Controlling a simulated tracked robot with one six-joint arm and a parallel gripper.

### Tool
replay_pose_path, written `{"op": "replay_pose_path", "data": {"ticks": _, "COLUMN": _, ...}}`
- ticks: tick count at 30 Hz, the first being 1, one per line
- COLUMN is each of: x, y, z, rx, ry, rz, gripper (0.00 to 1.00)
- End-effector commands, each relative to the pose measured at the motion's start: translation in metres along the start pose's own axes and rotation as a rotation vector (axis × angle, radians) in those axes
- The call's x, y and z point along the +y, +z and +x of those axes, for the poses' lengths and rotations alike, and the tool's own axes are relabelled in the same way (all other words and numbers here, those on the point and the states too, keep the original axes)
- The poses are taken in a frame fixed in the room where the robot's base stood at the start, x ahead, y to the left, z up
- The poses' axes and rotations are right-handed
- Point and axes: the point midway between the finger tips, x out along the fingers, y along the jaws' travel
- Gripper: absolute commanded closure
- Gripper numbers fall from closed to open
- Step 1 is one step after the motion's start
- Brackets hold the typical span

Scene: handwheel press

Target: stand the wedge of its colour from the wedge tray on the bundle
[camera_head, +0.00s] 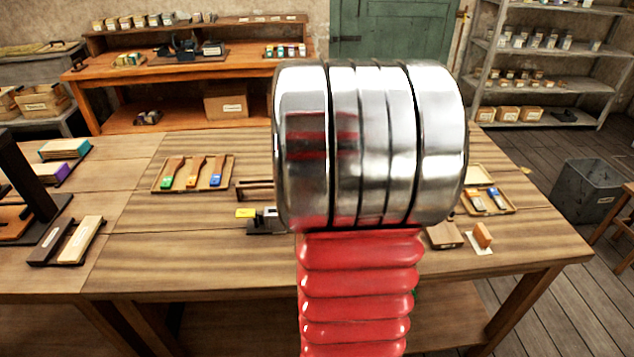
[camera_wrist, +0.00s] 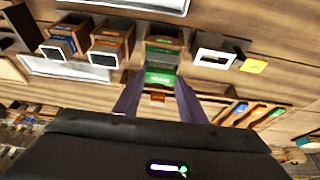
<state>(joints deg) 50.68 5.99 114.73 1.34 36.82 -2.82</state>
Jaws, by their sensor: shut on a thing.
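My gripper (camera_wrist: 160,76) is in the wrist view, with its two dark fingers close on either side of a green labelled block (camera_wrist: 158,79), which looks like the green wedge. My arm hides this spot in the head view. In the wrist view a pale tray (camera_wrist: 65,71) has a blue-labelled wooden piece (camera_wrist: 60,45) and an orange-labelled one (camera_wrist: 108,46) standing by it. In the head view a tray (camera_head: 513,209) at right shows blue-marked pieces. Teal (camera_head: 65,149) and purple (camera_head: 66,172) bundle-like stacks lie at far left. I cannot tell which thing is the bundle meant.
A tray (camera_head: 155,187) holds wooden-handled tools with green, orange and blue ends. A black stand with a yellow block (camera_head: 246,212) is beside my arm. An orange block (camera_head: 482,234) stands at right. The front left of the middle table is clear.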

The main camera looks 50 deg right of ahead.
Motion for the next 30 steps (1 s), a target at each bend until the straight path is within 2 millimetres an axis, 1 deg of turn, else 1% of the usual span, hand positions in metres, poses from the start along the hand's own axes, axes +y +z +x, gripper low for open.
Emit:
{"op": "replay_pose_path", "data": {"ticks": 10, "x": 0.0004, "y": 0.0031, "z": 0.008, "rx": 0.0, "ry": 0.0, "rz": 0.001, "gripper": 0.84}}
{"op": "replay_pose_path", "data": {"ticks": 21, "x": 0.0006, "y": 0.0035, "z": 0.0074, "rx": 0.0, "ry": 0.0, "rz": 0.001, "gripper": 0.84}}
{"op": "replay_pose_path", "data": {"ticks": 22, "x": 0.0006, "y": 0.0036, "z": 0.0074, "rx": 0.0, "ry": 0.0, "rz": 0.001, "gripper": 0.61}}
{"op": "replay_pose_path", "data": {"ticks": 30, "x": 0.0006, "y": 0.0036, "z": 0.0075, "rx": 0.0, "ry": 0.0, "rz": 0.001, "gripper": 0.42}}
